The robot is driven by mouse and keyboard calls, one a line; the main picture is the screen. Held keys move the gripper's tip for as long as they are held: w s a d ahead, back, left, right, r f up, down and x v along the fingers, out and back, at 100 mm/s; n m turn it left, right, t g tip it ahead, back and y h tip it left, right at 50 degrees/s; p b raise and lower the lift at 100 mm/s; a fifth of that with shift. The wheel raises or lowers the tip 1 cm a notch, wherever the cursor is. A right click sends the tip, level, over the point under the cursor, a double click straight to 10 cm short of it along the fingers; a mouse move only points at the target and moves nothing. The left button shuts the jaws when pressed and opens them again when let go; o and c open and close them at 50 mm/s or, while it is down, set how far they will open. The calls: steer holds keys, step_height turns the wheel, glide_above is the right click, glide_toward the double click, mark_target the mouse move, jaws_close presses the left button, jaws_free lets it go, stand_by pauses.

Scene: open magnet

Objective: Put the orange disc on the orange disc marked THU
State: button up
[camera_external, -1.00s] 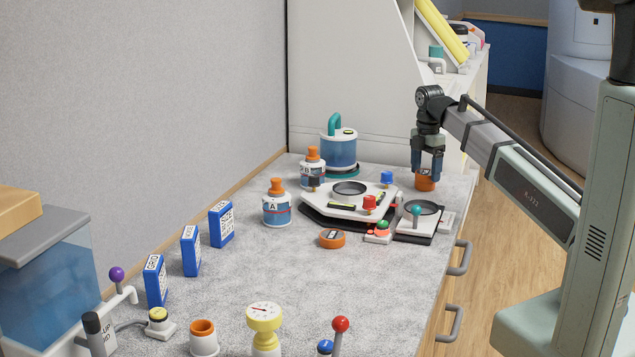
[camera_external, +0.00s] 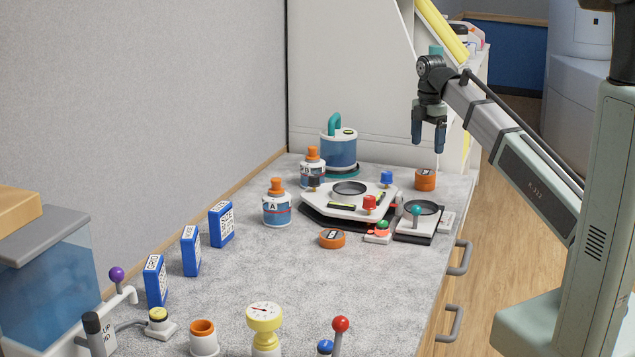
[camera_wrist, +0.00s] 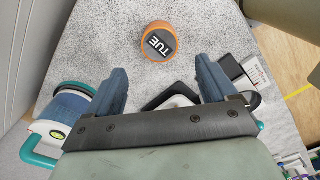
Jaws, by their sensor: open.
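My gripper (camera_external: 428,147) is open and empty, raised above an orange piece (camera_external: 425,180) at the far right of the bench. In the wrist view this piece (camera_wrist: 158,42) lies ahead of the fingers and its dark top reads TUE. It looks taller than the other disc, as two stacked discs would, but I cannot make out a seam for sure. Another orange disc (camera_external: 332,239) with a dark label lies flat in front of the white plate; its writing is too small to read. I see no THU mark.
A white plate device (camera_external: 318,205) with red and blue knobs and a smaller plate (camera_external: 412,228) stand left of and nearer than the piece.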

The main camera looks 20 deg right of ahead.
steer(key=shift+r, duration=1.95)
